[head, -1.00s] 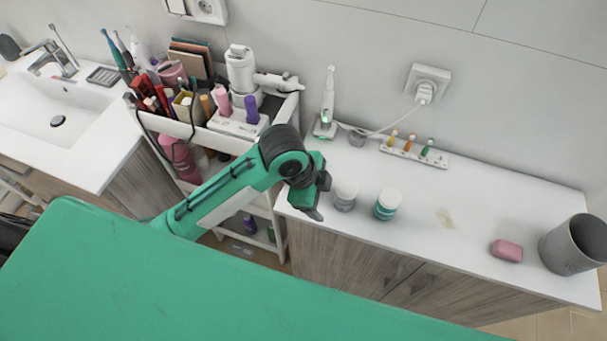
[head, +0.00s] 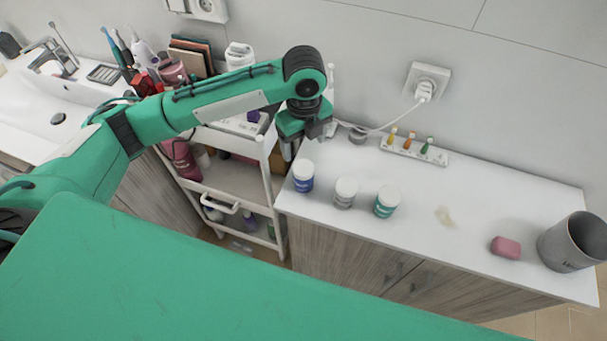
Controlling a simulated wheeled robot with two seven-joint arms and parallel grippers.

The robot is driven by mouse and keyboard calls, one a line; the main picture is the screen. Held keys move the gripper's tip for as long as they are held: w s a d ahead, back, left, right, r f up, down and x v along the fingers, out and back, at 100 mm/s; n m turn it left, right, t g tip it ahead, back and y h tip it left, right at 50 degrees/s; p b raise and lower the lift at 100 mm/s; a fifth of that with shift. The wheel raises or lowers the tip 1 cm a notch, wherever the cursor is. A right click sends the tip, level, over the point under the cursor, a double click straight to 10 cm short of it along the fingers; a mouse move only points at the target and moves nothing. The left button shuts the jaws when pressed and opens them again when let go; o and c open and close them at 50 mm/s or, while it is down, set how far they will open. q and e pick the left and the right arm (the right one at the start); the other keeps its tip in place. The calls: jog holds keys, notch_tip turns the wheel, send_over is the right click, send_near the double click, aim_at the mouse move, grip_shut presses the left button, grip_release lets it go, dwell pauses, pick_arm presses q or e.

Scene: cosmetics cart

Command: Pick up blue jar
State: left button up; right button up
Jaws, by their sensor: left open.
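The blue jar (head: 303,180) stands upright on the white countertop near its left edge, with a white lid and a blue body. My left gripper (head: 302,148) points down just above and behind the jar in the head view. It is open and empty, and I see no contact with the jar. One finger shows plainly, while the rest of the gripper is partly hidden by its own body. My right gripper is not in view.
A grey jar (head: 344,193) and a teal jar (head: 387,202) stand to the right of the blue jar. A crowded white cart (head: 233,182) stands left.

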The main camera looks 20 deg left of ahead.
aim_at(303, 167)
pick_arm(q)
notch_tip(303, 167, down, 6)
jog(key=shift+f+p, duration=0.15)
jog(key=shift+p, duration=0.45)
jog(key=shift+s+f+p, duration=0.2)
jog(key=shift+f+p, duration=0.35)
jog(key=shift+f, duration=0.1)
notch_tip(303, 167, down, 3)
jog(key=shift+s+f+p, duration=0.15)
jog(key=shift+f+p, duration=0.05)
jog(key=shift+p, duration=0.55)
jog(key=shift+f, duration=0.35)
jog(key=shift+c, duration=0.4)
jog(key=c, duration=1.1)
